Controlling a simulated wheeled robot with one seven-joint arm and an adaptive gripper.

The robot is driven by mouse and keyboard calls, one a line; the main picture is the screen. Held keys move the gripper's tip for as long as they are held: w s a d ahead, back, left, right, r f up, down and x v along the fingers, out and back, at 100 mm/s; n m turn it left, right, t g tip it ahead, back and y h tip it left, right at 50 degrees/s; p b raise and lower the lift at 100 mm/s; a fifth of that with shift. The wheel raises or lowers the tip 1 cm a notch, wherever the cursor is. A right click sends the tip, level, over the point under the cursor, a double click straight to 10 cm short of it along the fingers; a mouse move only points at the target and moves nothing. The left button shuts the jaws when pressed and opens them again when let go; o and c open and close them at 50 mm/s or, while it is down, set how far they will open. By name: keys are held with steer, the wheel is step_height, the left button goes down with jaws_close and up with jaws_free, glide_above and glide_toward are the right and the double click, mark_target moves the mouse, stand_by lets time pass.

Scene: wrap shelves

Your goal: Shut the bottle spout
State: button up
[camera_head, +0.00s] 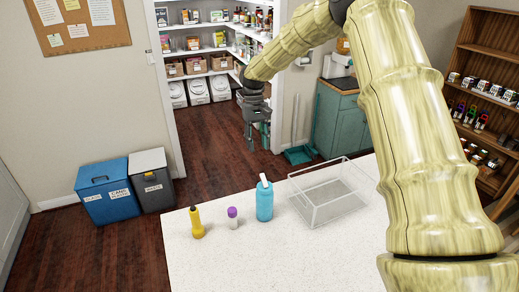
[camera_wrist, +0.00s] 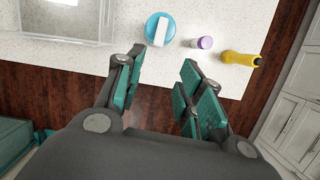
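A blue bottle (camera_head: 264,203) with a white spout (camera_head: 264,180) stands upright on the white speckled counter (camera_head: 235,262). The spout is raised and tilts to the upper left in the head view. In the wrist view I see the bottle (camera_wrist: 151,23) from above, with the white spout (camera_wrist: 161,31) lying across its round top. My gripper (camera_head: 257,146) is open and empty, beyond the counter's far edge and apart from the bottle. In the wrist view my gripper's fingers (camera_wrist: 160,85) are spread, with teal pads, and the bottle lies past their tips.
The counter in front of the bottle is clear.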

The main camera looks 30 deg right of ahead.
steer(key=w+a+r+m+t+y+b, duration=0.1)
steer(key=w+a+m+t+y+b, duration=0.1)
steer(key=w+a+m+t+y, duration=0.25)
steer(key=w+a+r+m+t+y+b, duration=0.1)
steer(key=w+a+r+t+b, duration=0.15)
steer(key=w+a, duration=0.35)
steer(key=w+d+r+m+t+h+b, duration=0.35)
steer(key=w+d+r+m+t, duration=0.35)
steer(key=w+m, duration=0.4)
steer(key=s+d+m+h+b, duration=0.2)
steer(key=d+m+h, duration=0.1)
steer(key=d+m, duration=0.3)
steer(key=m+g+b, duration=0.6)
steer(key=m+g, duration=0.5)
steer(key=m, duration=0.2)
glide_above(264, 180)
steer(key=w, duration=0.2)
step_height(264, 180, down, 11)
steer(key=f, duration=0.3)
steer(key=f+p, duration=0.1)
steer(key=f, duration=0.2)
steer(key=f+p, duration=0.1)
steer(key=f, duration=0.2)
steer(key=shift+w+d+f, duration=0.25)
steer(key=shift+f, duration=0.15)
